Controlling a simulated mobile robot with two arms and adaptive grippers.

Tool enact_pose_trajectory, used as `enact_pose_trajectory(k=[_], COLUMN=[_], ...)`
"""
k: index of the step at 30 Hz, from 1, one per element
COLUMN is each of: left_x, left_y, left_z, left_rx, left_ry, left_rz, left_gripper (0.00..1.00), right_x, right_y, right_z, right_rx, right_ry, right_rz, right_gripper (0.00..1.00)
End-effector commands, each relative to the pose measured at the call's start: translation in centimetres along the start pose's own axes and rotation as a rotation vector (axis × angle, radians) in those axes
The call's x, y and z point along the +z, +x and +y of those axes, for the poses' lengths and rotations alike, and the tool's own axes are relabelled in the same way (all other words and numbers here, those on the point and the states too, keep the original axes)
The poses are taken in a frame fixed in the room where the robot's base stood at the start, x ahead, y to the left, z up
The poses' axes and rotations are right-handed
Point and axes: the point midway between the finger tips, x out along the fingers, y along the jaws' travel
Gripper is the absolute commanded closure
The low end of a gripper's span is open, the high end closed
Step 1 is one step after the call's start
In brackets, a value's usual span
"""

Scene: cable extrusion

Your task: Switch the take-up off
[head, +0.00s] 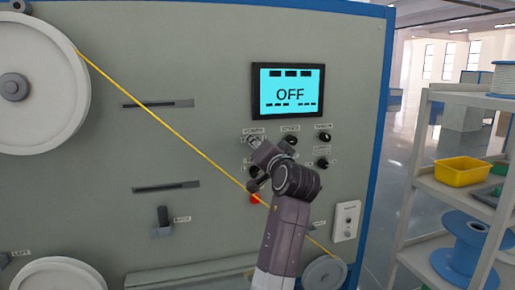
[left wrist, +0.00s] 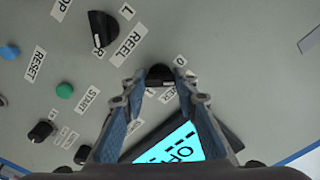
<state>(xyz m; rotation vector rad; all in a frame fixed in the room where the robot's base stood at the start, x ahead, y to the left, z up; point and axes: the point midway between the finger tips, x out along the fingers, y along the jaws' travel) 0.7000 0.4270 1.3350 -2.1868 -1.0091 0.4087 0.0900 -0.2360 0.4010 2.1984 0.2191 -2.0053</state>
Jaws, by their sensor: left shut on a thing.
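The panel screen (head: 289,92) is lit cyan and reads OFF; part of it also shows in the left wrist view (left wrist: 165,146). My left gripper (head: 252,143) is at the knob below the POWER label (head: 253,131), left of the other knobs. In the left wrist view its two blue-padded fingers (left wrist: 160,82) are shut on the black power knob (left wrist: 160,72). A 0 mark shows beside this knob; its exact turn is partly hidden by the fingers. My right gripper is in neither view.
A yellow cable (head: 165,147) runs diagonally from the large white reel (head: 40,80) behind my arm to a small pulley (head: 325,272). In the wrist view, a REEL knob (left wrist: 102,29) and a green button (left wrist: 64,90) sit nearby. A shelf (head: 440,190) stands right.

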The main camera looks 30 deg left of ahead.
Motion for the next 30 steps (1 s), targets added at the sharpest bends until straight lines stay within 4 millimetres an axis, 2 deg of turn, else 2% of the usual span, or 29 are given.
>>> enact_pose_trajectory(k=[10, 11, 15, 25, 30], left_x=[0.2, 0.2, 0.2, 0.0, 0.0], left_y=[0.0, 0.0, 0.0, -0.4, -2.7], left_z=[0.3, 0.3, 0.2, 0.1, 0.2], left_rx=[0.006, 0.006, 0.005, 0.002, 0.004], left_ry=[-0.003, -0.003, -0.003, -0.002, -0.004], left_rz=[-0.006, -0.006, -0.004, -0.001, 0.000], left_gripper=[0.97, 0.70, 0.55, 0.55, 0.55], right_x=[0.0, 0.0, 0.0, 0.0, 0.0], right_y=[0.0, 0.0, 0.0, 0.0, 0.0], right_z=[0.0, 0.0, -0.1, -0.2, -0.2], right_rx=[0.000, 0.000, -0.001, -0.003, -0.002], right_ry=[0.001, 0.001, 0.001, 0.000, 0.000], right_rz=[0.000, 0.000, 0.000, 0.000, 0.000], right_gripper=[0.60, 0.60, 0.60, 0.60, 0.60])
